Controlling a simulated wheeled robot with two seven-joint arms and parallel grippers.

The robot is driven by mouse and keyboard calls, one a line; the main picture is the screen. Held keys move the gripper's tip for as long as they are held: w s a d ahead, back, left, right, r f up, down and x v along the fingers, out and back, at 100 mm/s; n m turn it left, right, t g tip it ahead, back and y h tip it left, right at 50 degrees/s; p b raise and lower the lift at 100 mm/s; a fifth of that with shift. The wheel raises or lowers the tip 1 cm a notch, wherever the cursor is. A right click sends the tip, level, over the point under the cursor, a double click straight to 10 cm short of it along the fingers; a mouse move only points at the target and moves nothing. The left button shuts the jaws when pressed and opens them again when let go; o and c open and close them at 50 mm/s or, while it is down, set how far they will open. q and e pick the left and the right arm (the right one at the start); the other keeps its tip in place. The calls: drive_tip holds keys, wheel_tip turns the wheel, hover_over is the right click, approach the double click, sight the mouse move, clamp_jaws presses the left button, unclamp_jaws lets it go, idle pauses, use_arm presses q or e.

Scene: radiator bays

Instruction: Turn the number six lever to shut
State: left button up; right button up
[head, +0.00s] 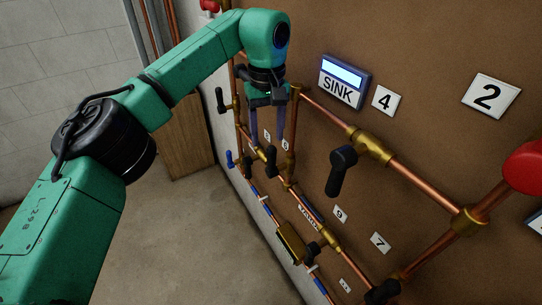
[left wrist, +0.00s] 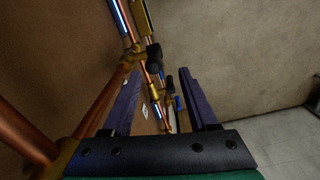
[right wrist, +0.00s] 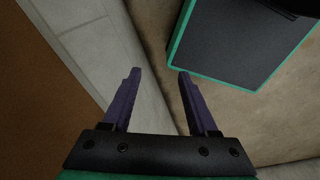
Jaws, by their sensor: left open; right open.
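My left gripper (head: 267,138) is open and points down close to the brown panel, beside two small number plates. One plate (head: 285,145) may read 6 or 8; it is too small to tell. A black lever (head: 270,160) sits on the pipes just below the fingertips, with no visible contact. In the left wrist view, small black levers (left wrist: 154,53) and a blue lever (left wrist: 178,103) show beyond and between the open fingers. I cannot tell which lever is number six. My right gripper (right wrist: 160,73) is open and empty, outside the head view.
Plate 2 (head: 491,96), a SINK display (head: 343,82) and a red knob (head: 524,167) are on the right. Copper pipes (head: 325,105) run along the panel. The floor (head: 180,240) at left is clear.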

sight(271, 157)
use_arm(q)
drive_tip(key=f, duration=0.2)
drive_tip(key=f+p, duration=0.1)
drive_tip(key=f, duration=0.2)
drive_tip(key=w+d+f+p, duration=0.1)
drive_tip(key=f, duration=0.2)
drive_tip(key=shift+d, duration=0.1)
drive_tip(key=shift+f, duration=0.25)
drive_tip(key=shift+s+a+f, duration=0.1)
drive_tip(key=shift+s+a, duration=0.05)
drive_tip(key=shift+a, duration=0.05)
drive_tip(key=shift+d, duration=0.1)
clamp_jaws()
use_arm(e)
drive_tip(key=shift+w+d+r, duration=0.2)
drive_tip(key=shift+w+r, duration=0.05)
drive_tip(key=shift+r, duration=0.25)
drive_tip(key=shift+w+d+r, duration=0.2)
drive_tip(key=shift+w+r, duration=0.05)
drive_tip(key=shift+r, duration=0.25)
drive_tip(key=shift+d, duration=0.35)
